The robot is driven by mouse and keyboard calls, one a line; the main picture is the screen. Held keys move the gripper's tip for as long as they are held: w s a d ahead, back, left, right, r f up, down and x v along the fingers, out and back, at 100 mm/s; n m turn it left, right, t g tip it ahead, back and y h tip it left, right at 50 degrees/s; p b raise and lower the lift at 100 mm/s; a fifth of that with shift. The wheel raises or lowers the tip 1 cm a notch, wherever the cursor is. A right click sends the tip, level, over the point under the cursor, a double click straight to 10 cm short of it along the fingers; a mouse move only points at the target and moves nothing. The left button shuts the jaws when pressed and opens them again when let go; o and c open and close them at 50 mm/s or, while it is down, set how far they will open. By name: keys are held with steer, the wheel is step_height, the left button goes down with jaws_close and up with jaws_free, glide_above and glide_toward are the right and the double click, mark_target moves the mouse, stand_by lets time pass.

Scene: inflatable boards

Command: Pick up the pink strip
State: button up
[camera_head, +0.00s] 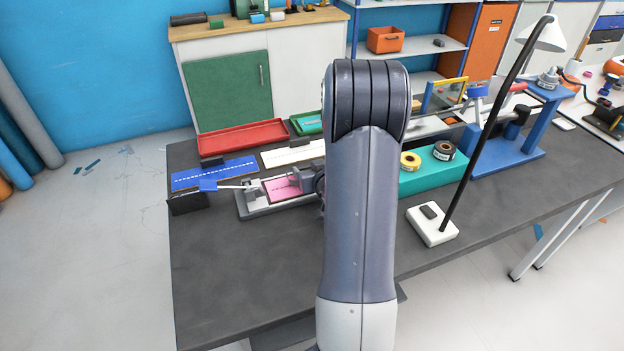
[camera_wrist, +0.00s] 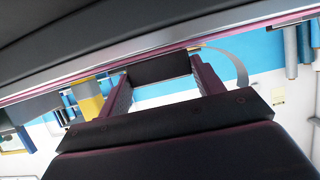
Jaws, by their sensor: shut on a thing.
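The pink strip (camera_head: 283,190), with a white dashed line, is at the pale grey fixture (camera_head: 243,212) on the dark bench. My gripper (camera_head: 307,180) is at the strip's right end, partly hidden behind my arm. In the wrist view, my gripper's two fingers (camera_wrist: 160,72) are shut on a dark block, and a pink edge of the strip (camera_wrist: 235,27) runs just beyond it. I cannot tell whether the strip still touches the fixture.
A blue strip (camera_head: 190,178), a white strip (camera_head: 283,156) and a red tray (camera_head: 243,139) lie behind. A teal block with tape rolls (camera_head: 424,179) and a lamp (camera_head: 433,236) stand right. The bench front is clear.

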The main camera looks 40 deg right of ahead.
steer(key=shift+c, duration=0.6)
steer(key=shift+r, duration=0.1)
step_height(320, 180, up, 10)
steer(key=p, duration=0.1)
steer(key=shift+p, duration=0.35)
